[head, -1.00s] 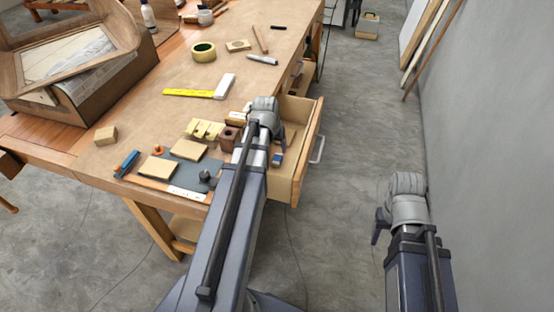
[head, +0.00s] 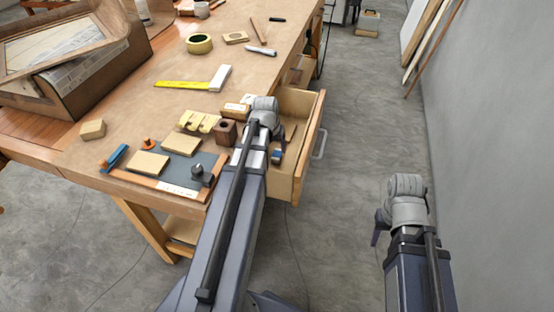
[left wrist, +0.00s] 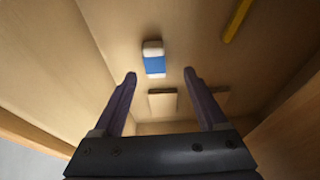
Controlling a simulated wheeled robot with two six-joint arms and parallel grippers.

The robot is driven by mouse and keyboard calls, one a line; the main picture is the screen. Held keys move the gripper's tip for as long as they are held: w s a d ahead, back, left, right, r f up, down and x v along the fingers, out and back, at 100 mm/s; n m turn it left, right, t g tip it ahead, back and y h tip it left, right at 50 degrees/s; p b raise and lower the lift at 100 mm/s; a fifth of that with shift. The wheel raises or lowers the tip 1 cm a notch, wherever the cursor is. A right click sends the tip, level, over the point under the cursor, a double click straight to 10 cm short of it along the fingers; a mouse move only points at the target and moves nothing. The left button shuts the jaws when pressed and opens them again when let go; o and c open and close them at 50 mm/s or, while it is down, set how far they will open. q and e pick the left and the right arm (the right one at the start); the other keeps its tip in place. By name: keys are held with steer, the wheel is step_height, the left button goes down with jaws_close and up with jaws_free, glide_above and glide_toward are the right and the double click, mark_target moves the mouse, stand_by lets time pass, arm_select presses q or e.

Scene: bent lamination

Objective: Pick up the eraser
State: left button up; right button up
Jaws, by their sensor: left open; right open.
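The eraser is white with a blue sleeve (left wrist: 154,62) and lies on the floor of the open drawer. It also shows in the head view (head: 277,156), small, just right of my left forearm. My left gripper (left wrist: 159,77) is open and empty, pointing down into the drawer; in the left wrist view the eraser lies just beyond and between its fingertips, apart from both. In the head view the left gripper (head: 265,114) is over the drawer, its fingers mostly hidden. My right gripper (head: 384,225) is open and empty over the floor, right of the bench.
The drawer (head: 312,150) has wooden walls close around my left gripper. It also holds a yellow stick (left wrist: 237,20) and a flat wooden piece (left wrist: 162,98). The bench top carries wooden blocks, a square (head: 219,78) and tape (head: 199,44). Open floor lies right.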

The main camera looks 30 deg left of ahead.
mark_target(277, 154)
arm_select(q)
steer(key=shift+d+b+x, duration=0.2)
steer(key=shift+b+x, duration=1.05)
steer(key=shift+x, duration=0.1)
steer(key=shift+d+b+x, duration=0.2)
steer(key=shift+b+x, duration=1.05)
steer(key=shift+x, duration=0.05)
steer(key=shift+r, duration=0.1)
jaws_close()
